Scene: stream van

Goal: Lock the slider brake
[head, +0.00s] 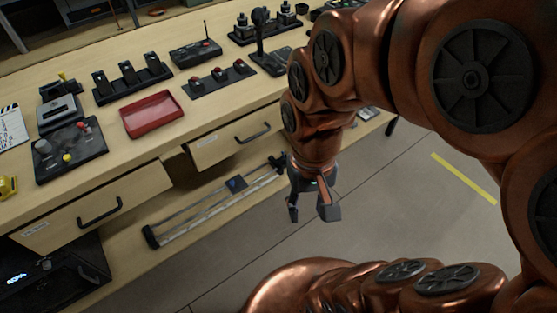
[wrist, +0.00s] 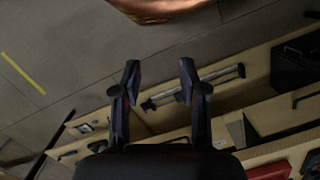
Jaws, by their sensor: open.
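The slider (head: 195,213) is a long pale double rail with black end pieces, lying on the low shelf under the counter. I cannot make out the brake. My gripper (head: 311,212) is open and empty, pointing down in front of the shelf, near the slider's right end in the picture and apart from it. In the wrist view the slider (wrist: 215,75) lies beyond my open fingers (wrist: 160,82), partly hidden by the right finger.
The counter above holds a red tray (head: 152,114), a joystick (head: 261,38), switch panels (head: 133,78) and a control box (head: 68,150). Two shut drawers (head: 235,138) with black handles overhang the shelf. The floor (head: 385,195) in front is clear.

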